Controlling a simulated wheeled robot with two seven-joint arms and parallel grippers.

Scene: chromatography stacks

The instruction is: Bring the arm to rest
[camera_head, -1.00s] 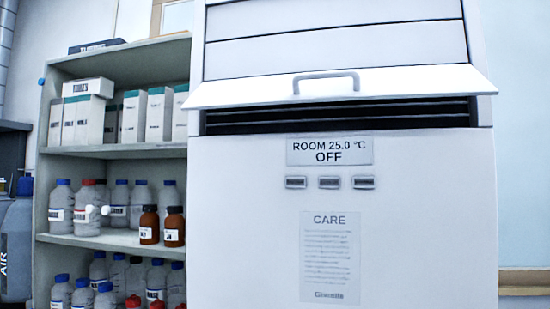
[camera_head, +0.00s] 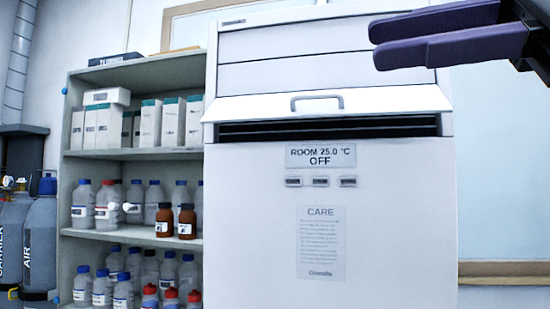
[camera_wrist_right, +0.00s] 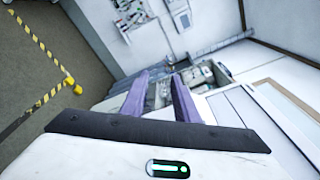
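My right gripper (camera_head: 378,44) comes in at the upper right of the head view, in front of the white cabinet's upper right part. Its two purple fingers point left. In the right wrist view the gripper (camera_wrist_right: 160,77) has its fingers apart, with nothing between them. My left gripper is not in view.
A white cabinet (camera_head: 400,220) with a handled flap (camera_head: 380,104) stands ahead, its label reading OFF. A shelf (camera_head: 130,154) of bottles and boxes is beside it, with gas cylinders (camera_head: 40,245) at far left.

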